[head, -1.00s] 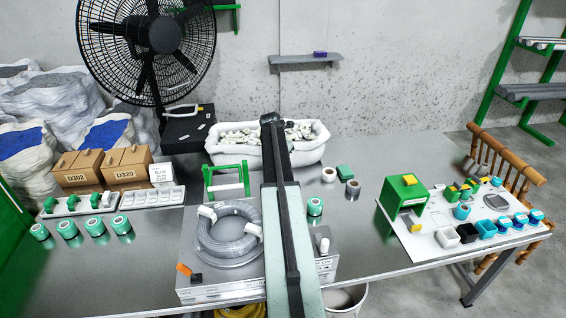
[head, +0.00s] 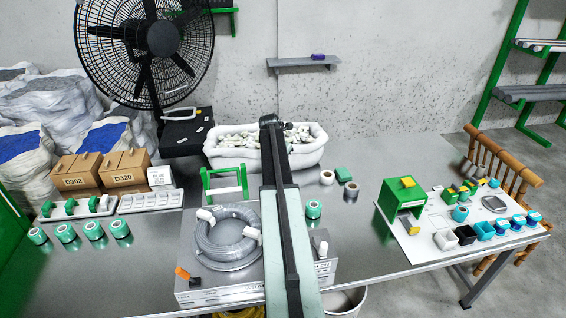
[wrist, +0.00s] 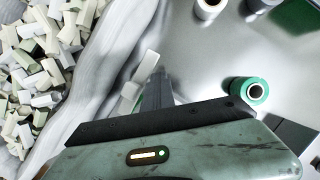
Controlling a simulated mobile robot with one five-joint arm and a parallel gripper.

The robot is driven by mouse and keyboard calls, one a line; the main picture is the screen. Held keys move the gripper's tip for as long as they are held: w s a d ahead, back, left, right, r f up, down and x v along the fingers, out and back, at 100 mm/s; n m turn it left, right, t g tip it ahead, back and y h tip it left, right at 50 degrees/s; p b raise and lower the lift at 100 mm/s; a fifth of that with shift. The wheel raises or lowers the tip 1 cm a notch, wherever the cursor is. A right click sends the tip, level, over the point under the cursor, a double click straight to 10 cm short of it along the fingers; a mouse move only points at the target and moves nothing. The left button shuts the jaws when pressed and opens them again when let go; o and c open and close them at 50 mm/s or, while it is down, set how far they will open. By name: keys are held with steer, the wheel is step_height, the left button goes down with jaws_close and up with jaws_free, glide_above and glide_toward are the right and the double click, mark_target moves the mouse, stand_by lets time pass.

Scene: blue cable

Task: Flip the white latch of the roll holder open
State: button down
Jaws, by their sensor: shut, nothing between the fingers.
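The green frame (head: 224,184) with a pale crossbar, which looks like the roll holder, stands behind the coil of grey hose in the head view. I cannot make out a latch on it for sure. In the wrist view my gripper (wrist: 157,75) points down over the metal table, its narrow dark fingers together and empty. A white two-part piece (wrist: 148,66) lies just left of the fingers; it may be the latch, but I cannot tell whether they touch.
A white tub of pale pieces (head: 222,152) stands behind the frame; it fills the left of the wrist view. A green roll (head: 314,209) stands right of my arm, and also shows in the wrist view (wrist: 245,91). The metal table (head: 355,235) is bare right of that roll.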

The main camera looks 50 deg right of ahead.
step_height(320, 180, up, 9)
steer(key=s+a+p, duration=0.2)
steer(key=s+p, duration=0.1)
steer(key=p, duration=0.5)
steer(key=shift+a, duration=0.15)
